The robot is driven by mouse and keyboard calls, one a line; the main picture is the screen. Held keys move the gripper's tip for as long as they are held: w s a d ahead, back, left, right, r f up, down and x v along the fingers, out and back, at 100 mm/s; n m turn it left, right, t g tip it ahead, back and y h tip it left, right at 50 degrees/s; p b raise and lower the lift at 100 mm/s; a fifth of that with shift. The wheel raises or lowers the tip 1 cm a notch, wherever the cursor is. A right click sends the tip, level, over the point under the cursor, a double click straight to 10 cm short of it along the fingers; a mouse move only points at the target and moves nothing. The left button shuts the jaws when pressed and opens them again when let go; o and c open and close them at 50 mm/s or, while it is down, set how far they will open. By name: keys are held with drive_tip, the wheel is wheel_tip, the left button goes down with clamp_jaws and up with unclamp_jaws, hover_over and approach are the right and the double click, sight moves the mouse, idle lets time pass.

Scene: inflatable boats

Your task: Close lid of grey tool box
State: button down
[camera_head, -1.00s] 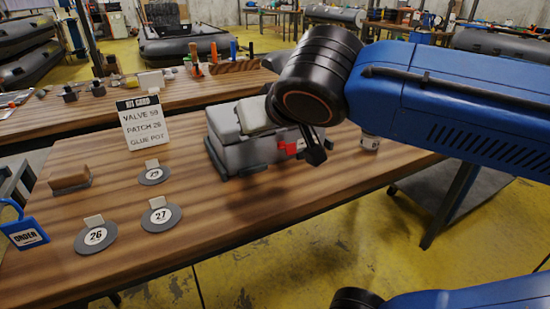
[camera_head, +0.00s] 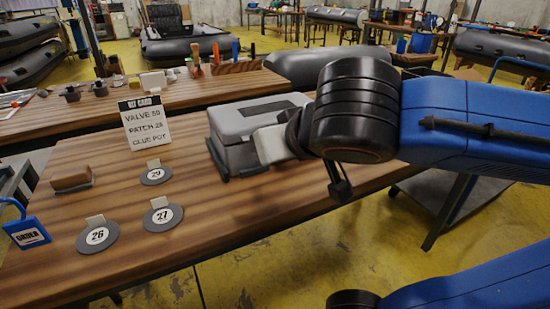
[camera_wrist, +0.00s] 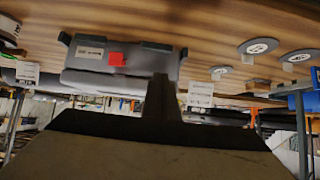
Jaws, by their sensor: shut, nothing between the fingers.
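The grey tool box (camera_head: 236,155) stands on the near wooden table. Its lid (camera_head: 258,114) lies flat across the top and looks down on the body. In the wrist view, which shows the scene upside down, the tool box (camera_wrist: 90,52) has a red latch (camera_wrist: 117,59) on its front, and the lid (camera_wrist: 105,80) lines up with the body. My gripper (camera_wrist: 160,88) is shut and empty. In the head view my gripper (camera_head: 268,146) is in front of the box's right side and hides the latch. I cannot tell whether it touches the box.
A kit card sign (camera_head: 146,122) stands left of the box. Numbered discs 29 (camera_head: 156,175), 27 (camera_head: 162,216) and 26 (camera_head: 97,236) lie on the table's left part, near a brown block (camera_head: 71,180). The table front between discs and box is clear.

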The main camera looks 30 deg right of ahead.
drive_tip(key=shift+s+f, duration=0.35)
drive_tip(key=shift+s, duration=0.5)
drive_tip(key=shift+s, duration=0.1)
drive_tip(key=shift+s, duration=0.1)
